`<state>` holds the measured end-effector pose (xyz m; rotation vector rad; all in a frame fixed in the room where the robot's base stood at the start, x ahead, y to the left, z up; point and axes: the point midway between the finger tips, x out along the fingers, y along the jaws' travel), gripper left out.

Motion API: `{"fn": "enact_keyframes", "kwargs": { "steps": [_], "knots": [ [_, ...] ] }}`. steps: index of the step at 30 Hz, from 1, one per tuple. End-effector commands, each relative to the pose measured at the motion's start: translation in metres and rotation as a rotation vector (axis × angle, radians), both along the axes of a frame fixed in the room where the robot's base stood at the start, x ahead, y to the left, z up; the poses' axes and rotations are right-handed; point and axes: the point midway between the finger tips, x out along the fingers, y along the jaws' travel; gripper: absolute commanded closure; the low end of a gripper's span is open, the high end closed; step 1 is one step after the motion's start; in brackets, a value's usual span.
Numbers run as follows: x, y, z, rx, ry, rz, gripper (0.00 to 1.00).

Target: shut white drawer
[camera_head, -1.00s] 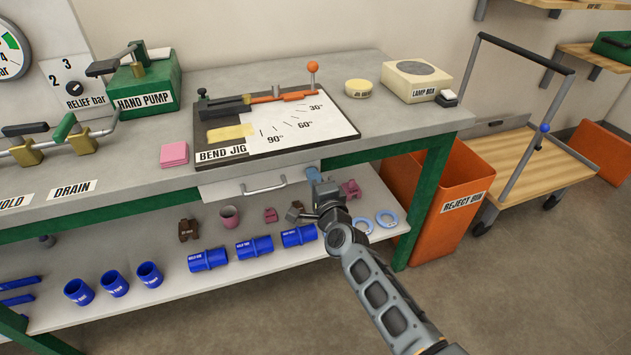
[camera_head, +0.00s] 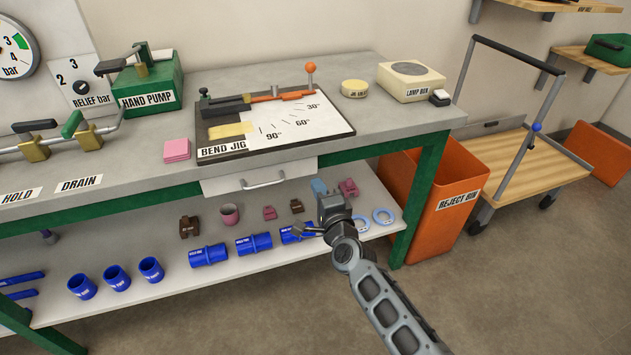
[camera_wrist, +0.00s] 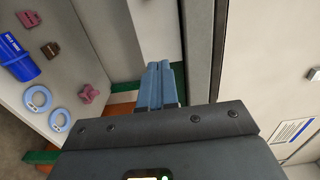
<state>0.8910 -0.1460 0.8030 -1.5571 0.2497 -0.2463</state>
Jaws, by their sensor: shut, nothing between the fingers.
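The white drawer (camera_head: 225,185) hangs under the bench top, below the bend jig, with a pale bar handle (camera_head: 263,182) on its front. Its front stands out a little past the bench edge, so it looks partly open; how far is hard to tell. My gripper (camera_head: 319,187) is just right of the drawer's right end and slightly lower, in front of the lower shelf. Its blue fingers (camera_wrist: 160,82) are together and empty in the wrist view. I see no clear contact with the drawer or its handle.
The bench top (camera_head: 400,130) overhangs the drawer. The lower shelf (camera_head: 180,285) holds blue couplings, small clamps and pale blue rings (camera_head: 383,216). A green bench leg (camera_head: 424,195) and the orange reject bin (camera_head: 450,200) stand to the right. The floor in front is clear.

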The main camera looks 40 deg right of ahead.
Motion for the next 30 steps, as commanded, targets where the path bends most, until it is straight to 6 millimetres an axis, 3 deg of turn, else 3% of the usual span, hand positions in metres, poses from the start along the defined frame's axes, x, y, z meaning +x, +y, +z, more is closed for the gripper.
{"fn": "enact_keyframes", "kwargs": {
  "steps": [12,26,30],
  "knots": [
    [-0.060,0.019,0.000,-0.001,0.003,0.001,1.00],
    [-0.077,0.025,-0.001,-0.006,0.004,0.002,1.00],
    [-0.103,0.032,-0.006,-0.081,0.039,0.018,1.00]
  ]
}}
